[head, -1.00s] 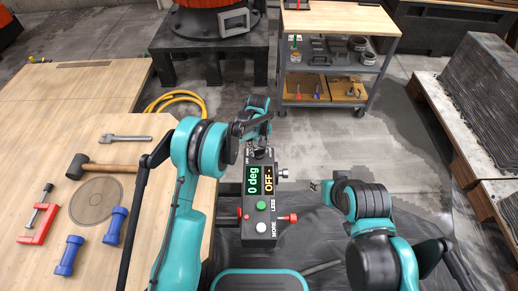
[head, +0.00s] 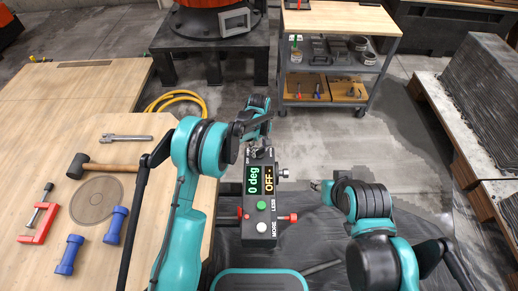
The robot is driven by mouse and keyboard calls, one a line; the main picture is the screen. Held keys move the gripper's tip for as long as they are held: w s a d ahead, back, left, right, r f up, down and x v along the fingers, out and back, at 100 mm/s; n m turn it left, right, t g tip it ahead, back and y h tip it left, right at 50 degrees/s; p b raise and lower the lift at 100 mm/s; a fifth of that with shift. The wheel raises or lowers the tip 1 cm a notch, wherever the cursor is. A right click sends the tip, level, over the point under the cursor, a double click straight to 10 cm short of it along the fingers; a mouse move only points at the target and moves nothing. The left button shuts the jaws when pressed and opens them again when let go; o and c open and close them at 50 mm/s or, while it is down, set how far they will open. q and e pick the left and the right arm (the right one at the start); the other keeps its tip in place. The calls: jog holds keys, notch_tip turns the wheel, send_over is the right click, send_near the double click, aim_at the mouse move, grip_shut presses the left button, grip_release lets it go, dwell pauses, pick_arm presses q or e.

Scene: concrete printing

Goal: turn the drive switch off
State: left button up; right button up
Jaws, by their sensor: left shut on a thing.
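A dark control box (head: 262,212) stands upright in the middle of the head view. Its display (head: 261,180) reads "0 deg" in green and "OFF" in yellow. Below are a green button (head: 261,205) and a white button (head: 262,227), with LESS and MORE labels. The drive switch (head: 261,153) is a small dark knob at the box's top end, partly hidden. My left gripper (head: 260,142) is at this top end, shut on the switch; its fingertips are small and hard to make out. My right gripper (head: 317,186) is right of the box, mostly hidden behind its arm.
A wooden bench (head: 142,190) at the left holds a mallet (head: 110,167), a red clamp (head: 38,222) and blue dumbbell-shaped pieces (head: 70,255). A yellow hose (head: 178,97) lies behind. A tool cart (head: 335,22) stands at the back. Floor right of centre is clear.

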pick_arm(q)
jog(key=o, duration=1.2)
jog(key=shift+c, duration=0.2)
notch_tip(320, 180, up, 12)
